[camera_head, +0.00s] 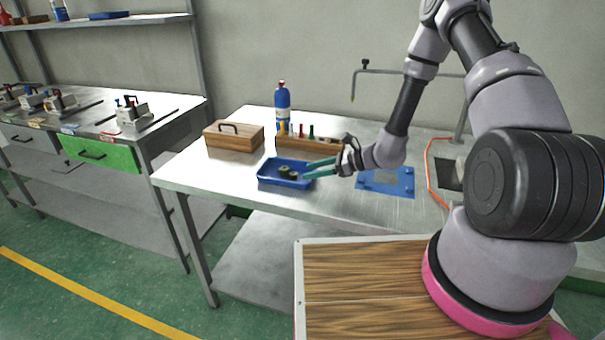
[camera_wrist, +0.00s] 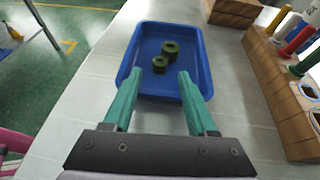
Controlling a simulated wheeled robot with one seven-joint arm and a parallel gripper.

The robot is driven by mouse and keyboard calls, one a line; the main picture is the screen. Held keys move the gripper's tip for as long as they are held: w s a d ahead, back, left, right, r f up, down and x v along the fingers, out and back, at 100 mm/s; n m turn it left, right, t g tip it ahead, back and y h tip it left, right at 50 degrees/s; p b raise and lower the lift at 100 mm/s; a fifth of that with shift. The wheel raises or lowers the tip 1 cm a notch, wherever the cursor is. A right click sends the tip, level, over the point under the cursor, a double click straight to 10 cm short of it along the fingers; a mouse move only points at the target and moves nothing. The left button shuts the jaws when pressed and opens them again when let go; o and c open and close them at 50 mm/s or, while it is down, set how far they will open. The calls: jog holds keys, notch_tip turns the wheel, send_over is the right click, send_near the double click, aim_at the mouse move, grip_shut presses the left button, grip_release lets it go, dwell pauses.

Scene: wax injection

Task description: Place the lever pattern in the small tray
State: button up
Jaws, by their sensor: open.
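A small blue tray (camera_head: 268,183) stands on the metal table. It also shows in the wrist view (camera_wrist: 208,61). In it lies a dark green piece with two round, holed ends, a larger one and a smaller one, which looks like the lever pattern (camera_wrist: 168,49); it also shows in the head view (camera_head: 287,173). My gripper (camera_wrist: 158,78) has green fingers, spread apart with nothing between them.
A wooden box with a handle (camera_head: 234,138) stands left of a blue bottle (camera_head: 282,106). A wooden rack with coloured-handled tools (camera_head: 318,145) is behind the tray. A blue mat (camera_head: 399,187) lies right of it. The table's front left is clear.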

jog(key=v, duration=0.7)
jog(key=shift+d+r, duration=0.15)
jog(key=shift+d, duration=0.05)
jog(key=s+d+r+n+g+h, duration=0.1)
jog(key=s+r+n, duration=0.15)
jog(key=r, duration=0.45)
jog(key=s+r+n+g+h, duration=0.15)
jog(key=r+n, duration=0.25)
jog(key=r, duration=0.4)
jog(key=s+d+r+n+g+h, duration=0.1)
jog(key=s+r+n+h, duration=0.2)
jog(key=r, duration=0.4)
jog(key=s+d+r+n+t+h, duration=0.2)
jog(key=s+d+r+n+t, duration=0.1)
jog(key=s+d+r, duration=0.2)
jog(key=s+d+r+n+t+h, duration=0.3)
jog(key=s+r, duration=0.6)
jog(key=r, duration=0.4)
jog(key=shift+s+d+n+t+h, duration=0.35)
jog(key=shift+d+n+t, duration=0.25)
jog(key=shift+d, duration=0.3)
